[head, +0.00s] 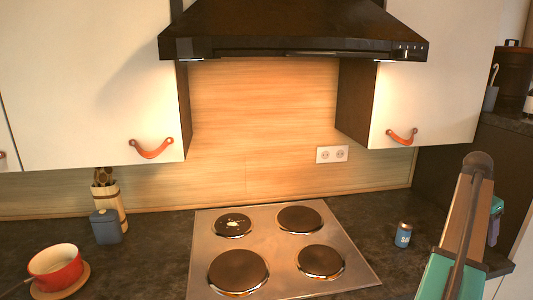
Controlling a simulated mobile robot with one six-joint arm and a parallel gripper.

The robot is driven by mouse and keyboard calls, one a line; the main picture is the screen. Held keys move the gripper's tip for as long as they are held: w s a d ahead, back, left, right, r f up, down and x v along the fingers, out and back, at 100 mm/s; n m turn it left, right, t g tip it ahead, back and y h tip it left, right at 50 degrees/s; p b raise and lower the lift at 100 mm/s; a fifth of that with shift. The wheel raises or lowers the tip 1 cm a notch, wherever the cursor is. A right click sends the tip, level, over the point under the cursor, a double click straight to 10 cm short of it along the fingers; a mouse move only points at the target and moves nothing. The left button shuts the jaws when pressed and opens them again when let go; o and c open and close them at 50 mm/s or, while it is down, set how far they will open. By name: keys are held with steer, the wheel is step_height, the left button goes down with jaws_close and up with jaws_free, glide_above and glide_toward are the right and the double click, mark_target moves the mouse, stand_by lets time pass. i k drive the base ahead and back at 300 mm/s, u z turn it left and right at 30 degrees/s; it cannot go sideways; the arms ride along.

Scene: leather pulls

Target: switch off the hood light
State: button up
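The dark range hood (290,25) hangs above the cooktop at the top of the head view. Its light is on: lamps glow under its lower left and right edges, and the wood-look backsplash (262,110) is lit warmly. A row of small controls (408,47) sits at the right end of the hood's front strip; they are too small to tell apart. My arm rises at the lower right, below and right of these controls and apart from the hood. I cannot make out my gripper's fingers.
White wall cabinets with orange leather pulls (151,149) (402,137) flank the hood. Below are a four-plate cooktop (270,250), a blue can (403,235), a red pot (55,265), a blue canister (106,227) and a utensil holder (112,200). Space before the hood is clear.

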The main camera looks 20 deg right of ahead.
mark_target(184, 48)
steer(key=k, duration=1.35)
